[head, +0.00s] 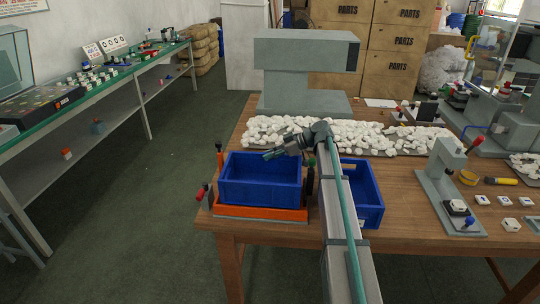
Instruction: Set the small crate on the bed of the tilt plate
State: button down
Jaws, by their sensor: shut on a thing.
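The small crate (259,190) is a blue open box at the left front of the wooden table. It sits level over the orange bed of the tilt plate (262,213), inside its outline; I cannot tell whether it rests on the bed or hovers just above. My gripper (270,154) reaches in from the right at the crate's back rim and is shut on it. The exact finger contact is too small to make out. The crate looks empty. Most of the bed is hidden under the crate.
A second blue crate (368,198) stands to the right, partly behind my arm. White pieces (380,138) lie piled behind. A grey machine (305,60) stands at the back. A red-tipped lever (201,192) sticks out left of the plate. A small grey press (447,185) stands right.

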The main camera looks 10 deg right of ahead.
jog(key=shift+f+b, duration=0.35)
jog(key=shift+f, duration=0.15)
jog(key=c, duration=1.1)
grip_release()
jog(key=shift+d, duration=0.1)
jog(key=shift+v, duration=3.7)
jog(key=shift+r, duration=0.1)
jog(key=shift+r, duration=1.95)
